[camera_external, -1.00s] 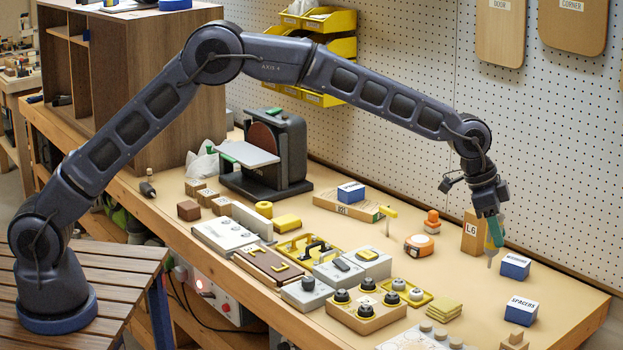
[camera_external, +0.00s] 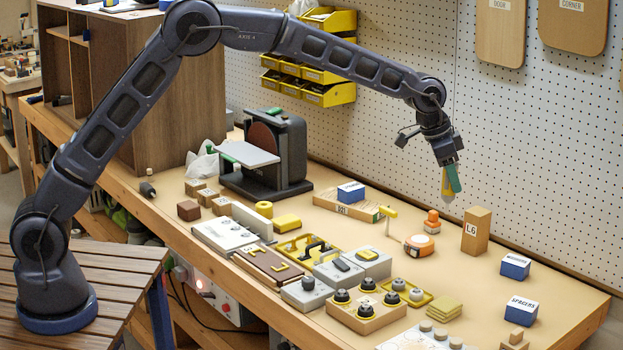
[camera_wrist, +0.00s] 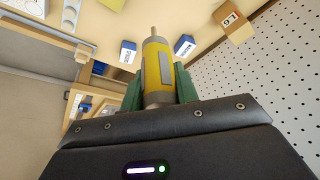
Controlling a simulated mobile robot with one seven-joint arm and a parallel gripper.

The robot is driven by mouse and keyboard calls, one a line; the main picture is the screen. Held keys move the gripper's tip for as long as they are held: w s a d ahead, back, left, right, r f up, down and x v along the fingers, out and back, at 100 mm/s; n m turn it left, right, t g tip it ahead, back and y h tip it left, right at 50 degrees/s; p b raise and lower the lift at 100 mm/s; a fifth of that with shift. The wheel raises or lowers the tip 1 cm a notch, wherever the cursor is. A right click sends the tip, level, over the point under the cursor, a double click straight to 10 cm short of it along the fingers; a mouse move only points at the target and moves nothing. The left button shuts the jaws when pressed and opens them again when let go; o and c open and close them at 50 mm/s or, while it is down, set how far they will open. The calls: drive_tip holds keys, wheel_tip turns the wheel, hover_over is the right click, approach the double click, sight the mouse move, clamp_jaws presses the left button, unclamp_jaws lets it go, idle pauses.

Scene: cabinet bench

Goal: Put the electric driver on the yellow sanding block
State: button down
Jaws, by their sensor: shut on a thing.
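My gripper (camera_external: 450,174) is shut on the electric driver (camera_external: 446,190) and holds it in the air above the back right of the bench. In the wrist view the driver (camera_wrist: 157,72) has a yellow and grey body with a metal tip, and sits between my green fingers (camera_wrist: 158,92). In the outside view the driver hangs tip down and is partly hidden by a finger. A yellow block (camera_external: 286,222), which looks like the sanding block, lies on the bench left of centre, well to the left of my gripper and apart from it.
Below my gripper stand the L6 wood block (camera_external: 476,230), an orange tape measure (camera_external: 419,245) and an orange-topped piece (camera_external: 432,221). Blue boxes (camera_external: 515,267) are to the right. A disc sander (camera_external: 285,150) stands behind the yellow block. Fixtures and knobs (camera_external: 366,308) crowd the front.

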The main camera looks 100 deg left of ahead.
drive_tip(key=s+a+r+n+y, duration=0.2)
drive_tip(key=s+a+n, duration=0.3)
drive_tip(key=s+a, duration=1.4)
drive_tip(key=s+a+n+g, duration=0.15)
drive_tip(key=s+a, duration=0.25)
drive_tip(key=s, duration=0.4)
drive_tip(key=s+a+n+y, duration=0.1)
drive_tip(key=s+a+n, duration=0.1)
drive_tip(key=s+a, duration=0.4)
drive_tip(key=s+a+n, duration=0.2)
drive_tip(key=s+a, duration=0.1)
drive_tip(key=s, duration=0.6)
drive_tip(key=shift+m, duration=0.25)
wheel_tip(320, 180, down, 20)
drive_tip(key=shift+r, duration=0.1)
drive_tip(key=c, duration=1.1)
unclamp_jaws()
drive_tip(key=shift+o, duration=0.2)
drive_tip(key=v, duration=1.2)
drive_tip(key=shift+w, duration=0.3)
